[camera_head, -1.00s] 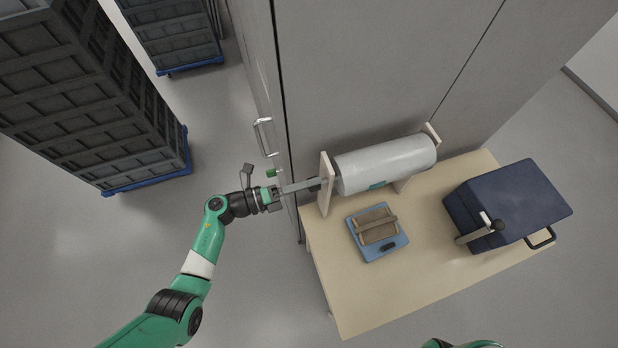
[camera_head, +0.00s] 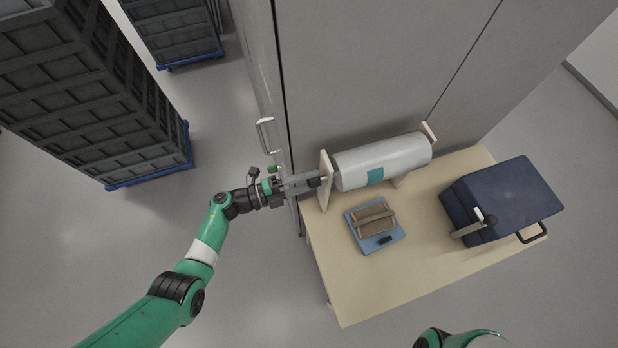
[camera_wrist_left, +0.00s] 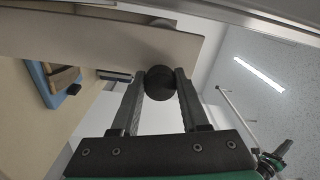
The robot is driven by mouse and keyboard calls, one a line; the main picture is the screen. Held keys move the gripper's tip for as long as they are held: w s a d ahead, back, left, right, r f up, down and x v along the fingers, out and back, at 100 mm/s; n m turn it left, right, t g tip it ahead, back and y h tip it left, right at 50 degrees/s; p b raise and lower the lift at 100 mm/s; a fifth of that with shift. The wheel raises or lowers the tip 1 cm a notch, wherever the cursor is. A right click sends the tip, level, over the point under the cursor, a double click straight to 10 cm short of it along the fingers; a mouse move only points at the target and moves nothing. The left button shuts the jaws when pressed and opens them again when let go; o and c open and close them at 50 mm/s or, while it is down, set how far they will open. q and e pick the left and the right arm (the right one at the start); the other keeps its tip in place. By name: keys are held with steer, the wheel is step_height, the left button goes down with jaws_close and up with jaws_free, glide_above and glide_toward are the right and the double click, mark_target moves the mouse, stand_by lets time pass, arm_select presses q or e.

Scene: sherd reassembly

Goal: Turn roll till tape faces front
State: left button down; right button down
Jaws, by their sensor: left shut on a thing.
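A large white roll (camera_head: 385,158) lies across a wooden stand with two end plates on the table. A teal tape patch (camera_head: 375,176) shows on the roll's front lower side. My left gripper (camera_head: 318,181) is at the left end plate (camera_head: 325,183) of the stand. In the left wrist view its two fingers are shut on a dark round knob (camera_wrist_left: 159,83), which sits just outside the end plate (camera_wrist_left: 110,42). Part of my right arm shows at the bottom edge of the head view, but its gripper is out of sight.
A blue tray (camera_head: 375,245) with brown pieces lies in front of the roll on the wooden table (camera_head: 370,295). A dark blue box (camera_head: 505,197) with a handle stands at the right. A grey cabinet (camera_head: 370,60) rises behind. Stacked grey crates (camera_head: 90,100) stand at the left.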

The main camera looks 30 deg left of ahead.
stand_by(0.3)
arm_select(q)
steer(key=shift+c, duration=2)
jaws_free()
steer(key=p+v, duration=0.1)
steer(key=v, duration=1)
steer(key=shift+s+a, duration=0.2)
steer(key=shift+s, duration=0.05)
